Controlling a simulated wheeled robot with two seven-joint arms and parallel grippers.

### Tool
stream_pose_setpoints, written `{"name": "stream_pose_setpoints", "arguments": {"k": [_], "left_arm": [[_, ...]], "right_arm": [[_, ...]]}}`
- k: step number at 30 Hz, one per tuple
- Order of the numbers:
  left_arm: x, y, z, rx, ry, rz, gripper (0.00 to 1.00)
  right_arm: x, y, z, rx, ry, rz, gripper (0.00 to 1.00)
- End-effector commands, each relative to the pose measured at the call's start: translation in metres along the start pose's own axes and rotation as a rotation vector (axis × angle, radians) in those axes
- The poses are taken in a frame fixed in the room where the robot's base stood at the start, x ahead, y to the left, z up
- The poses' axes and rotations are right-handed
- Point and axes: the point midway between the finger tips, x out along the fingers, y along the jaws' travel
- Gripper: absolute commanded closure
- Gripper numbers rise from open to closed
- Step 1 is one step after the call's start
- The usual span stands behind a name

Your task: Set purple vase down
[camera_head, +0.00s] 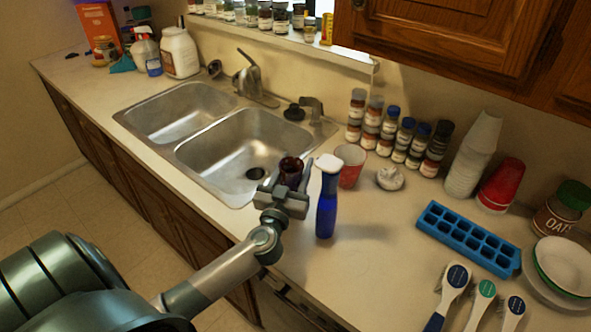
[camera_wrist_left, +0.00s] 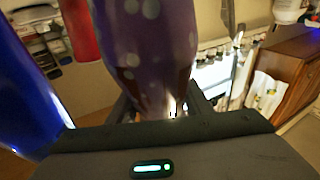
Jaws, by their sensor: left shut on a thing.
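The purple vase (camera_head: 291,170) is dark in the head view, at the front right rim of the sink. In the left wrist view the vase (camera_wrist_left: 148,50) is purple with pale spots and fills the middle. My left gripper (camera_head: 284,192) is shut on the vase, which looks roughly upright. Whether its base touches the counter is hidden behind the gripper. My right gripper is in neither view.
A double sink (camera_head: 250,145) lies behind and left. A blue ice tray (camera_head: 468,239) is at right. Counter (camera_head: 370,265) in front is clear.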

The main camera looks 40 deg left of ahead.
Motion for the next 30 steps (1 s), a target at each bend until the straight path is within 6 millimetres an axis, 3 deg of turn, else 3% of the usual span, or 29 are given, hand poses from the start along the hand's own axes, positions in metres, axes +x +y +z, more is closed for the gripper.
{"name": "stream_pose_setpoints", "arguments": {"k": [3,16,17,18,30], "left_arm": [[-0.0014,-0.0004,0.0095,0.000,0.000,-0.001,1.00],[-0.0017,-0.0001,0.0121,0.001,0.001,0.000,1.00],[-0.0019,-0.0001,0.0128,0.000,0.000,0.000,0.47],[-0.0019,-0.0001,0.0127,0.000,0.000,0.000,0.38],[-0.0017,0.0000,0.0111,0.000,0.000,0.000,0.36]], "right_arm": [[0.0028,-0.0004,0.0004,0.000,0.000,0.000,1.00],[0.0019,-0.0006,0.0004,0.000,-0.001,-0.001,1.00],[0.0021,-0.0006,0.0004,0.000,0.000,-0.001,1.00],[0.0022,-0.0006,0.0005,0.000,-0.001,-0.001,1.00],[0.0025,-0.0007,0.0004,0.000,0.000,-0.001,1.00]]}}
